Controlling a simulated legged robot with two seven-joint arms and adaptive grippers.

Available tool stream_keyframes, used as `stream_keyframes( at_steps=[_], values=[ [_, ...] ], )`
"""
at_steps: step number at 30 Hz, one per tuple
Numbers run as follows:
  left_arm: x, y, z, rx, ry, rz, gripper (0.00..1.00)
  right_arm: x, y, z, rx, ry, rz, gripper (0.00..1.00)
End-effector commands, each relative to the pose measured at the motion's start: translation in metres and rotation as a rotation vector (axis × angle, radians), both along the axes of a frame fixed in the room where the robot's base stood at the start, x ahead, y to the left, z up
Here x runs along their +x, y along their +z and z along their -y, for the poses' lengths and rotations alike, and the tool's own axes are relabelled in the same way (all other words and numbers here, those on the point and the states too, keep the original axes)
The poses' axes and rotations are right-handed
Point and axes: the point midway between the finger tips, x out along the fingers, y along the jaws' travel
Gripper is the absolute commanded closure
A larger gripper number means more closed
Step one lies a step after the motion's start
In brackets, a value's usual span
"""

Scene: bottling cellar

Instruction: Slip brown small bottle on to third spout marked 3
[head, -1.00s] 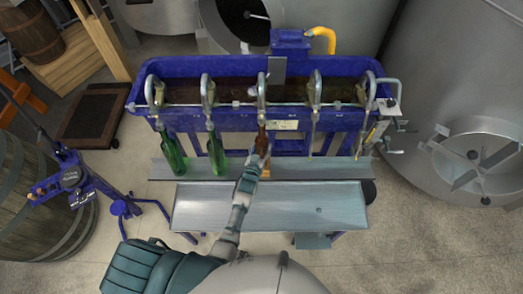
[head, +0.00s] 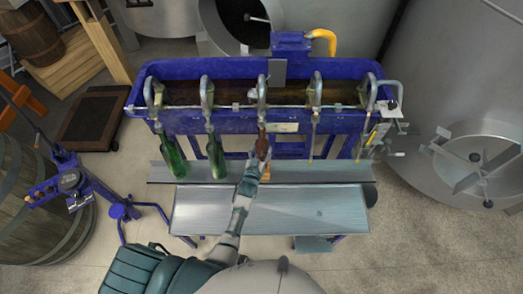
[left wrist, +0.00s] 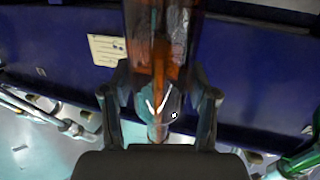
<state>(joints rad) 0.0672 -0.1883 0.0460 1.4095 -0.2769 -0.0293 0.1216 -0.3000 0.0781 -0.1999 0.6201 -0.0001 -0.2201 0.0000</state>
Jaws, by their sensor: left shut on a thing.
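The brown small bottle (head: 262,141) stands nearly upright below the third, middle spout (head: 262,93) of the blue filler trough. Its neck lines up with the spout's lower end; I cannot tell whether the spout is inside the neck. My left gripper (head: 259,163) is shut on the bottle from the front, above the shelf. In the left wrist view the brown glass (left wrist: 160,45) fills the space between the two fingers (left wrist: 160,108). The bottle's mouth is out of that view. My right gripper is not in view.
Two green bottles (head: 172,158) (head: 216,157) hang or stand at the first and second spouts, left of my gripper. The fourth (head: 315,92) and fifth spouts are free. A grey shelf (head: 320,172) runs below, with a metal table (head: 270,212) in front.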

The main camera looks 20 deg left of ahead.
Motion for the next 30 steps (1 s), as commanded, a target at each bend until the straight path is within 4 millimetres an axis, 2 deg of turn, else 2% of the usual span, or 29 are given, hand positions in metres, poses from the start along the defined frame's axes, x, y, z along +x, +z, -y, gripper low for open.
stream_keyframes(
  at_steps=[26,27,29,30],
  values=[
    [-0.001,-0.012,0.001,-0.001,0.000,0.003,0.89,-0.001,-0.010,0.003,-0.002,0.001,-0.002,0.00],
    [-0.001,-0.011,0.001,-0.001,0.000,0.003,0.31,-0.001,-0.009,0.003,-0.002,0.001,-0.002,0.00],
    [-0.001,-0.011,0.001,0.000,0.000,0.003,0.16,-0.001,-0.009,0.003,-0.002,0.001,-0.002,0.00],
    [-0.001,-0.012,0.001,0.000,0.000,0.003,0.11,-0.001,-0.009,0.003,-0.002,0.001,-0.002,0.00]
  ],
)
